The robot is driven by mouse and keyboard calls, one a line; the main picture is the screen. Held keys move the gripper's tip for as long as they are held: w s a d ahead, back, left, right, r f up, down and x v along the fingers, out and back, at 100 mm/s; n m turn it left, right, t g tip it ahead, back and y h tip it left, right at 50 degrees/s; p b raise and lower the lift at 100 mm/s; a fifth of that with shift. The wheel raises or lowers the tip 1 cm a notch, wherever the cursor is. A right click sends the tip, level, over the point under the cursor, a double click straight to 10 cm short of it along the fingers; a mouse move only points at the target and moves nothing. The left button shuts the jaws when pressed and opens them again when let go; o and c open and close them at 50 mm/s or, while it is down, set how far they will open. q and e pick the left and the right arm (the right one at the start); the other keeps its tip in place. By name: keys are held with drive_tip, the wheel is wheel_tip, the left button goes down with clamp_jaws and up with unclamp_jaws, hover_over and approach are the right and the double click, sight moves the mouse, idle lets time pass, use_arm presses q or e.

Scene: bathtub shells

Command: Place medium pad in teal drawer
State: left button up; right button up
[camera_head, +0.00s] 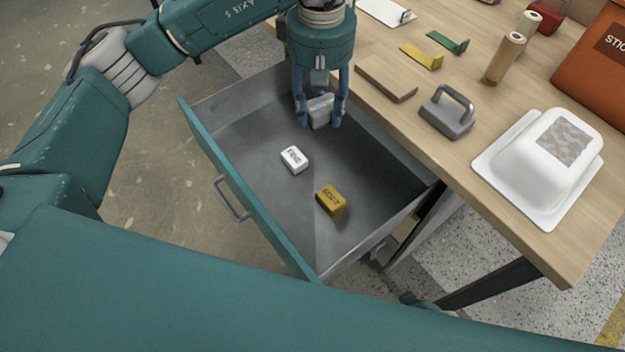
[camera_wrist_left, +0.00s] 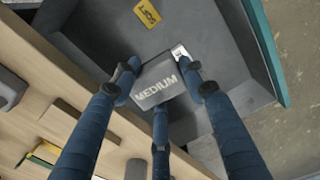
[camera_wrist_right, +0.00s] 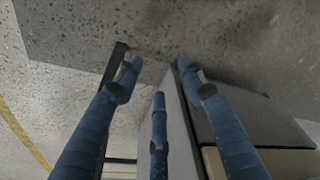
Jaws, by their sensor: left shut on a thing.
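The medium pad (camera_wrist_left: 160,85) is a grey block marked "MEDIUM". My left gripper (camera_head: 321,112) is shut on it. In the head view the pad (camera_head: 320,108) is held over the far part of the open teal drawer (camera_head: 236,180). The drawer has a grey inside, a teal front and a grey handle. A white pad (camera_head: 295,160) and a yellow pad (camera_head: 330,199), marked "SOFT", lie on the drawer floor. My right gripper (camera_wrist_right: 158,75) shows only in the right wrist view, its fingers apart with nothing between them.
The wooden table (camera_head: 470,145) is right of the drawer. On it are a grey block with a handle (camera_head: 447,112), a wooden block (camera_head: 387,78), a white shell on a flange (camera_head: 540,160), yellow and green brackets, rollers and an orange box (camera_head: 595,75).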

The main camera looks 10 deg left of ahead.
use_arm(q)
drive_tip(key=shift+n, duration=0.6)
drive_tip(key=f, duration=0.1)
drive_tip(key=d+f+b, duration=0.1)
drive_tip(key=w+f+b, duration=0.1)
drive_tip(key=f, duration=0.1)
drive_tip(key=shift+w+d, duration=0.1)
drive_tip(key=shift+d, duration=0.1)
drive_tip(key=b, duration=0.2)
hover_over(326, 180)
wheel_tip(326, 180, down, 17)
drive_tip(key=shift+r, duration=0.15)
wheel_tip(326, 180, down, 4)
drive_tip(key=shift+r+b, duration=0.25)
drive_tip(key=shift+b, duration=0.15)
use_arm(e)
wheel_tip(326, 180, up, 8)
drive_tip(key=w, duration=0.2)
drive_tip(key=shift+w+r+t, duration=0.15)
drive_tip(key=shift+w+t, duration=0.05)
drive_tip(key=shift+t, duration=0.2)
use_arm(q)
drive_tip(key=shift+f, duration=0.1)
use_arm(e)
drive_tip(key=shift+r, duration=0.1)
use_arm(q)
drive_tip(key=o, duration=1.1)
use_arm(e)
drive_tip(key=shift+r, duration=0.4)
